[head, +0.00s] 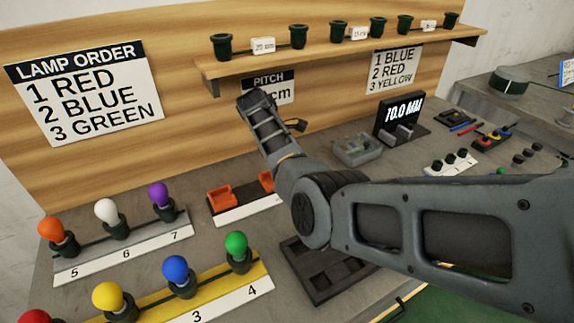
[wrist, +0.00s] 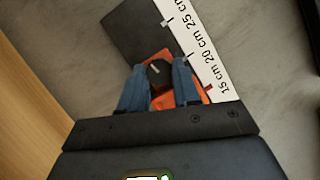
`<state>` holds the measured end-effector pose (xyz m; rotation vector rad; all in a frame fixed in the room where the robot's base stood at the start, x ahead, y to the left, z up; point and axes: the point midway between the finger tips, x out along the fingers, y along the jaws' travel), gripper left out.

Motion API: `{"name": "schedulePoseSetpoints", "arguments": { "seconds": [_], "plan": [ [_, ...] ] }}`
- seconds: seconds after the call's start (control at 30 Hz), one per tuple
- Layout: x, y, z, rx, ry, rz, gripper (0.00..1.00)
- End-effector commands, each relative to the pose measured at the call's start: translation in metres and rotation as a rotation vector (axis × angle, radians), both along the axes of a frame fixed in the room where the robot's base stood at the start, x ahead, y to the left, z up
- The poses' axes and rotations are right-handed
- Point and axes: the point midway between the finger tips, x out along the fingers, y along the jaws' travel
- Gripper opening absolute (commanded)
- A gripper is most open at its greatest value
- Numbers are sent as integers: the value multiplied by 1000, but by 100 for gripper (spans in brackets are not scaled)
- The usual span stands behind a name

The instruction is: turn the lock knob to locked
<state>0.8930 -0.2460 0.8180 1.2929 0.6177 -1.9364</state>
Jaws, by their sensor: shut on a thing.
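The lock knob (wrist: 160,76) is a small dark knob with a short pale mark on top, sitting on an orange slider (wrist: 163,101). My gripper (wrist: 158,66) has its two blue-grey fingers on either side of the knob and is shut on it. The slider sits on a dark rail (wrist: 136,28) beside a white scale (wrist: 198,45), near the 15 to 20 cm marks. In the head view, orange blocks (head: 221,196) show on that rail. My arm hides part of the rail there, and the knob and fingertips cannot be made out.
A wooden back panel (head: 185,35) stands behind the bench. Bulb racks (head: 140,245) stand at the front left. An empty dark tray (head: 305,262) lies under my arm.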

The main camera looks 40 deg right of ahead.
Motion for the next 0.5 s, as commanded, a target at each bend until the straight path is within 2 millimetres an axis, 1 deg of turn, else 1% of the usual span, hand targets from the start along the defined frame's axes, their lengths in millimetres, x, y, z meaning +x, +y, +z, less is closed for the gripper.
{"name": "schedulePoseSetpoints", "arguments": {
  "seconds": [0.07, 0.1, 0.2, 0.5],
  "plan": [
    [-1, 0, 0, 1, 2, 0, 1],
    [-1, 0, 0, 1, 2, 0, 33],
    [0, 0, 0, 1, 2, 0, 42],
    [1, 1, 3, 0, 0, 1, 42]
  ]
}}
